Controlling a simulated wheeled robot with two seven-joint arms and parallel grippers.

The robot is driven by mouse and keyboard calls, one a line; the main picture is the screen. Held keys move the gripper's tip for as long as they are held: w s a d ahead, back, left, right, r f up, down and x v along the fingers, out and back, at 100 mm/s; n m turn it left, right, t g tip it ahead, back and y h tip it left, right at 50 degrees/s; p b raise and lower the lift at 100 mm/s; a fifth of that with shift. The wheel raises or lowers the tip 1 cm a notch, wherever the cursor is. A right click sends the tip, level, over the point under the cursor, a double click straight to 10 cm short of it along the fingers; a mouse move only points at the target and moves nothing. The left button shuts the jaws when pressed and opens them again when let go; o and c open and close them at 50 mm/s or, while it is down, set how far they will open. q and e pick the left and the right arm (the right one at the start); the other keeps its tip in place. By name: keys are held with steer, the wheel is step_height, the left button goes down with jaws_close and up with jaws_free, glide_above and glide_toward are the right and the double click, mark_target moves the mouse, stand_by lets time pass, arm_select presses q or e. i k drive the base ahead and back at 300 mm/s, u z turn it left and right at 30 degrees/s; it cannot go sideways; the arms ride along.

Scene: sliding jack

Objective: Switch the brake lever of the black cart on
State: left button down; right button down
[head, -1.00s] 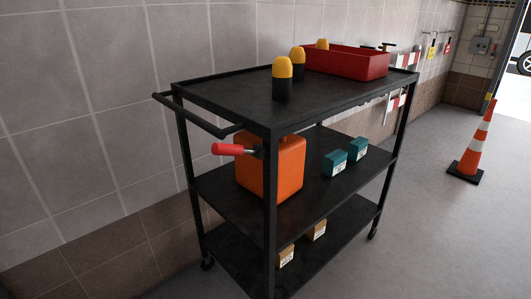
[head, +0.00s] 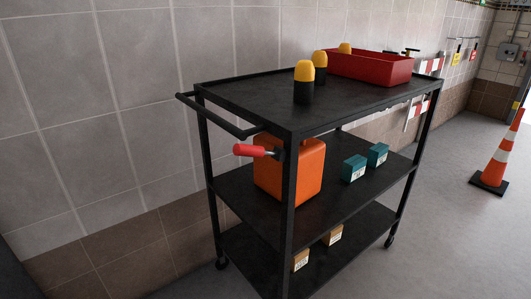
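The black cart (head: 265,100) stands in the middle of the head view, along the tiled wall, with its push handle (head: 215,115) toward the left. The brake lever (head: 250,150) has a red grip and sticks out to the left from the cart's near corner post, just below the top shelf. It looks roughly level. Neither of my grippers shows in the view, so nothing of mine is seen touching the lever or the cart.
The cart carries yellow-and-black bottles (head: 304,82), a red tray (head: 372,68), an orange canister (head: 305,172), teal boxes (head: 355,168) and small brown boxes (head: 334,235). A traffic cone (head: 496,155) stands at the right. Floor (head: 440,240) right of the cart is clear.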

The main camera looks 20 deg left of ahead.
mark_target(280, 154)
steer(key=z, duration=0.9)
steer(key=k, duration=1.2)
steer(key=z, duration=0.85)
steer(key=i, duration=1.55)
steer(key=u, duration=1.75)
steer(key=i, duration=0.5)
steer(key=u, duration=0.45)
